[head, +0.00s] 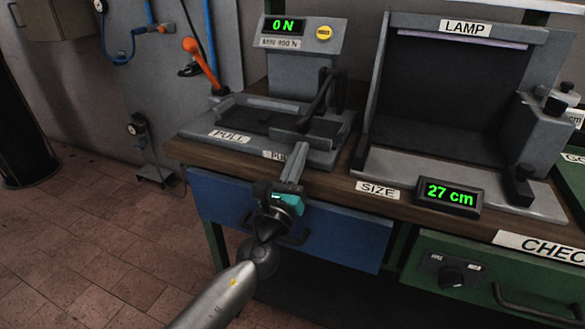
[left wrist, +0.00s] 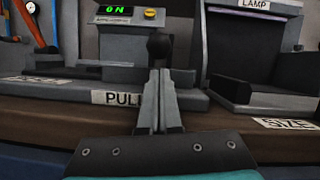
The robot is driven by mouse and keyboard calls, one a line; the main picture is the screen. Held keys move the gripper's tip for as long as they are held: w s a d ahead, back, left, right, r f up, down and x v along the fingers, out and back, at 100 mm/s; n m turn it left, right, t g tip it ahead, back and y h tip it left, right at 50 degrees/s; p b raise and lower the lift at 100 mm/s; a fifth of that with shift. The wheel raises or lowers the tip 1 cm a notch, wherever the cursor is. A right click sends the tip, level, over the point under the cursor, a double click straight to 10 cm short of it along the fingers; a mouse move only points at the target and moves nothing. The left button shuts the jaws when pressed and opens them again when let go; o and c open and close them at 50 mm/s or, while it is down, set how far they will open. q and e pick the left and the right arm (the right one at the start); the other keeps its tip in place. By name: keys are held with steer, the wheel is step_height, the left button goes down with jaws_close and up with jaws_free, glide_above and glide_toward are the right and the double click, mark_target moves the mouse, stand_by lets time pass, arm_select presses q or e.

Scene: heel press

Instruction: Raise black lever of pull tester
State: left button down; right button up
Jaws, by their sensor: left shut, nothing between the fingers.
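The pull tester (head: 285,45) is a grey machine on the bench, with a green display reading 0 N. Its black lever (head: 318,98) stands at the tester's right side and slants down toward the front, ending in a dark knob. In the left wrist view the black knob (left wrist: 159,46) shows just beyond my fingertips. My left gripper (head: 298,152) is shut and empty, in front of the tester's front edge and below the lever's end. It also shows in the left wrist view (left wrist: 158,76). I cannot tell whether the fingers touch the lever. My right gripper is not in view.
A grey lamp box (head: 455,80) stands to the right, with a size display (head: 448,196) reading 27 cm before it. A blue drawer (head: 345,235) lies under the bench top (head: 345,190). An orange-handled tool (head: 203,65) hangs at the left. Open floor lies left.

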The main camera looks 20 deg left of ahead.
arm_select(q)
steer(key=shift+x, duration=0.8)
